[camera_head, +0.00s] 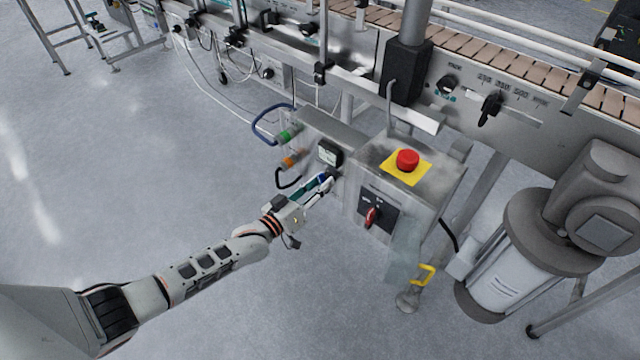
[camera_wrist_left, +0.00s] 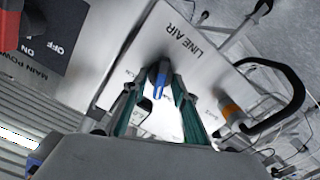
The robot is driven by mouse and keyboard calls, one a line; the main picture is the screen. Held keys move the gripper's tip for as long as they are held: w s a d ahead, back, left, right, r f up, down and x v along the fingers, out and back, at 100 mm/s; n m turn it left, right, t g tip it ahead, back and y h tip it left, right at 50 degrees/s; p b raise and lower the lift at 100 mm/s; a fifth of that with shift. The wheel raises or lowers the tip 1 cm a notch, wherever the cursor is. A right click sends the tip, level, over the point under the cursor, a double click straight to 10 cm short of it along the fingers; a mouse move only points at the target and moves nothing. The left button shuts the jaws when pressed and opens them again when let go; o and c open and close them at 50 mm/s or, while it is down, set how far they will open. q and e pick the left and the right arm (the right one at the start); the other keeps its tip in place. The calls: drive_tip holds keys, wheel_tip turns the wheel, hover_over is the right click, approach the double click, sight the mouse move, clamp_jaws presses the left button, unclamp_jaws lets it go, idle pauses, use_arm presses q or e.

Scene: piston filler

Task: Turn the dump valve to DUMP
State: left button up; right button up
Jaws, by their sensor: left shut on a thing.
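My left gripper (camera_head: 325,183) reaches the left side of the steel control box (camera_head: 345,205) in the head view. In the left wrist view, its teal fingers (camera_wrist_left: 158,90) stand on either side of a blue valve handle (camera_wrist_left: 157,74), and the gripper is shut on it. The handle sits on a grey panel beside the printed words LINE AIR (camera_wrist_left: 187,43). I see no readable DUMP mark; the fingers and palm cover part of the panel. My right gripper is not in view.
A red stop button on a yellow plate (camera_head: 407,160) tops the box. A red main power switch (camera_head: 371,217) is on its front. A conveyor (camera_head: 500,55) runs behind; the floor at left is clear.

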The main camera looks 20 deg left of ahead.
use_arm(q)
drive_tip(key=shift+f+n, duration=0.1)
drive_tip(key=shift+n, duration=1.9)
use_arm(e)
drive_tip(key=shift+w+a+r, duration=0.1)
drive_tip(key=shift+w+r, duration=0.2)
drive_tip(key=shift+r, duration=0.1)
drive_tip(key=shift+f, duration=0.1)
use_arm(q)
drive_tip(key=o, duration=1.1)
drive_tip(key=shift+c, duration=0.2)
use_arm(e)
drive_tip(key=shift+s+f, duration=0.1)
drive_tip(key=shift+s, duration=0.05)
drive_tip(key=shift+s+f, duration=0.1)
use_arm(q)
drive_tip(key=v, duration=1.2)
